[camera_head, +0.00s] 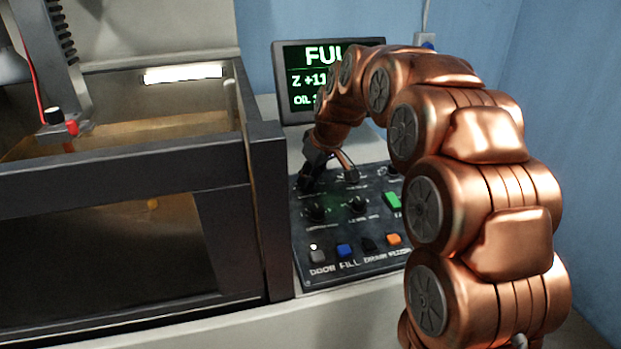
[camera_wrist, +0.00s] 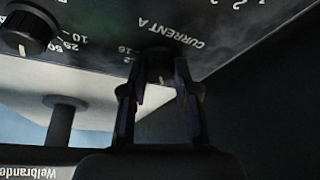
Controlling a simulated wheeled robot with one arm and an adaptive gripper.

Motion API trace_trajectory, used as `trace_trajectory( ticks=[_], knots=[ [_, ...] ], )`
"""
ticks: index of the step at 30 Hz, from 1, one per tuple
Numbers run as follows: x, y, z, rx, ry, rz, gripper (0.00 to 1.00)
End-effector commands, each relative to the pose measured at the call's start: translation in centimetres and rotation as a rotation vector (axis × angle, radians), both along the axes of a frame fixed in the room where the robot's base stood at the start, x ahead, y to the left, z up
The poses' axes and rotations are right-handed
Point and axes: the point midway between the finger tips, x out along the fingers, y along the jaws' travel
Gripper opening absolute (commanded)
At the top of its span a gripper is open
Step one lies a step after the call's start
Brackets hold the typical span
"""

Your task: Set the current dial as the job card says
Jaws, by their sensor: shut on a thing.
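The current dial (camera_wrist: 159,62) is a dark round knob under an upside-down "CURRENT A" label in the wrist view. My gripper (camera_wrist: 160,88) has one finger on each side of it and is shut on it. Upside-down scale figures, among them 16, show beside the knob; the fingers hide much of the rest, and I cannot tell the setting. In the head view my gripper (camera_head: 309,178) reaches down to the upper left of the black control panel (camera_head: 345,272), hiding the dial. No job card is visible in either view.
Other black knobs (camera_head: 315,211) (camera_head: 357,204) stand close by. Door, fill and other buttons (camera_head: 345,250) line the panel's front. A screen (camera_head: 300,62) with green text, partly covered by my arm, stands behind. A dark-framed tank (camera_head: 120,170) is at left.

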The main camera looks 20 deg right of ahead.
Motion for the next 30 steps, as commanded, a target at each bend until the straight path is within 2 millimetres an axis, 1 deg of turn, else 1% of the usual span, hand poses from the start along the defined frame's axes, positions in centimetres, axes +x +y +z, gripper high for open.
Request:
trace_trajectory(
  ticks=[18, 24, 30],
  knots=[
    [-0.22, 0.34, -0.21, -0.003, 0.007, -0.573, 0.00],
    [-0.17, 0.47, -0.20, -0.003, 0.006, -0.717, 0.00],
    [-0.15, 0.55, -0.18, -0.002, 0.007, -0.815, 0.00]
  ],
)
